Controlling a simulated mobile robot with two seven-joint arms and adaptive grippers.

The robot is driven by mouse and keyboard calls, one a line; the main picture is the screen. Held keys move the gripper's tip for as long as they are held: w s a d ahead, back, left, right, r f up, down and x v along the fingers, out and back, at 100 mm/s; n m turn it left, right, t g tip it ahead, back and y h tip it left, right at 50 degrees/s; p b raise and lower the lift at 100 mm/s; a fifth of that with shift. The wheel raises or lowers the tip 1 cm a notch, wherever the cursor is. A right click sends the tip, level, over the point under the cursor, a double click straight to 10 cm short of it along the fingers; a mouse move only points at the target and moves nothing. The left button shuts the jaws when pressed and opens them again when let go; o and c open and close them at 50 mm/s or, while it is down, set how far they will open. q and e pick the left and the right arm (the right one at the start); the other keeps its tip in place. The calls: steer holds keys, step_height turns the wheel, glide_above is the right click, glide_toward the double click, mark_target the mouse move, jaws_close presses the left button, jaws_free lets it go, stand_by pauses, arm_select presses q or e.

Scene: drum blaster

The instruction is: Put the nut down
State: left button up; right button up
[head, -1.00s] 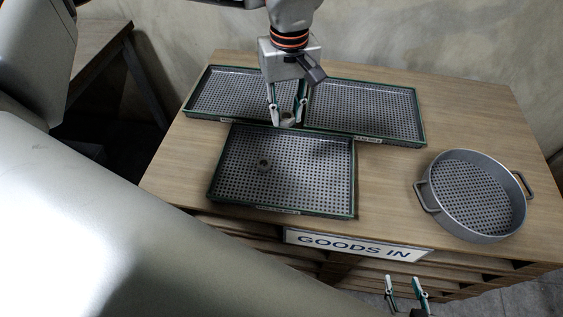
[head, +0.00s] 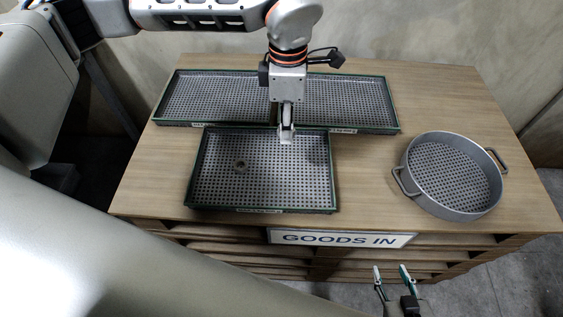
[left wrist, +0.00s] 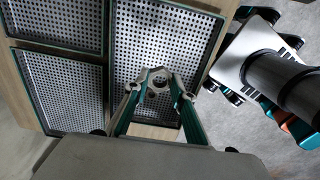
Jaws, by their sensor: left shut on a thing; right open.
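My left gripper (head: 286,138) is shut on a grey nut, which hangs above the rear part of the front tray (head: 333,185). In the left wrist view the nut (left wrist: 150,76) shows between the fingertips, with the perforated floor of the front tray (left wrist: 207,62) behind it. In the head view the fingers largely hide the held nut. Another, darker ring-shaped nut (head: 241,166) lies in the left half of the front tray. My right gripper (head: 391,281) is open and empty, low in front of the table.
Two more perforated trays stand behind, a rear left tray (head: 213,97) and a rear right tray (head: 345,100). A round metal sieve (head: 450,175) with two handles stands at the right. A "GOODS IN" sign (head: 340,238) is on the table front. Bare wood lies between front tray and sieve.

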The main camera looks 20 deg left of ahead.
mark_target(286, 170)
arm_select(q)
step_height(286, 170, down, 14)
steer(key=shift+r+b, duration=0.1)
steer(key=shift+b, duration=0.35)
steer(key=shift+f, duration=0.2)
steer(key=shift+f, duration=0.1)
steer(key=o, duration=1.2)
steer(key=shift+c, duration=0.2)
step_height(286, 170, up, 12)
steer(key=shift+r+p, duration=0.25)
steer(key=shift+p, duration=0.2)
